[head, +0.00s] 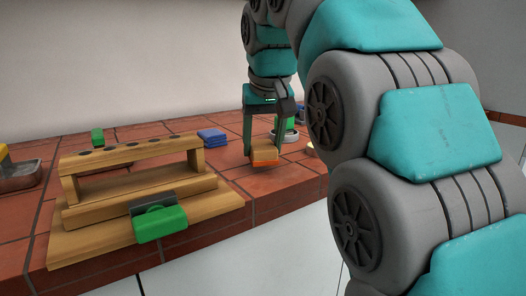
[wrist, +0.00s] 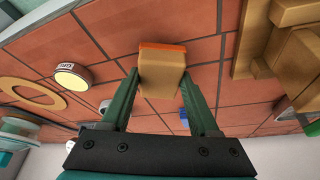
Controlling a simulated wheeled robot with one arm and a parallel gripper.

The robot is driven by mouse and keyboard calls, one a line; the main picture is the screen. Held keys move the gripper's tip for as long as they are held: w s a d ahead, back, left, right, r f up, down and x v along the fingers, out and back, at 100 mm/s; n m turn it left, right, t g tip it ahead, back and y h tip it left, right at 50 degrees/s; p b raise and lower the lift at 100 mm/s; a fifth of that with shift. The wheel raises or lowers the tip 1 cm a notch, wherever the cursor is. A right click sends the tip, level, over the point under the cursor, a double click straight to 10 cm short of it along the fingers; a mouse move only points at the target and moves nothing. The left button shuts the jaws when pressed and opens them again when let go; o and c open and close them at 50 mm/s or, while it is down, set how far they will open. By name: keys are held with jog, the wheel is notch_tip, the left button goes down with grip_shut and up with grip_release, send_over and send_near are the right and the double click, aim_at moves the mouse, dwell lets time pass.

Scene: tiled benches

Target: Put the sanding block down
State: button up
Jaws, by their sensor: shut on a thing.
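The sanding block (head: 264,155) is a small tan block with an orange face on its underside. My gripper (head: 261,148) is shut on it, one green finger on each side, and points down near the front edge of the red-tiled bench (head: 225,161). In the wrist view the block (wrist: 161,73) sits between the fingertips of my gripper (wrist: 160,85), orange edge away from the palm. I cannot tell whether the block touches the tiles or hangs just above them.
A wooden rack (head: 140,158) with a green-and-grey piece (head: 158,219) at its front stands left of the block. In the wrist view, a round yellow-topped item (wrist: 71,77) and a wooden ring (wrist: 32,94) lie left. Some tiles near the block are bare.

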jog(key=shift+f, duration=0.85)
jog(key=shift+f, duration=0.2)
jog(key=o, duration=1.2)
jog(key=shift+r, duration=0.15)
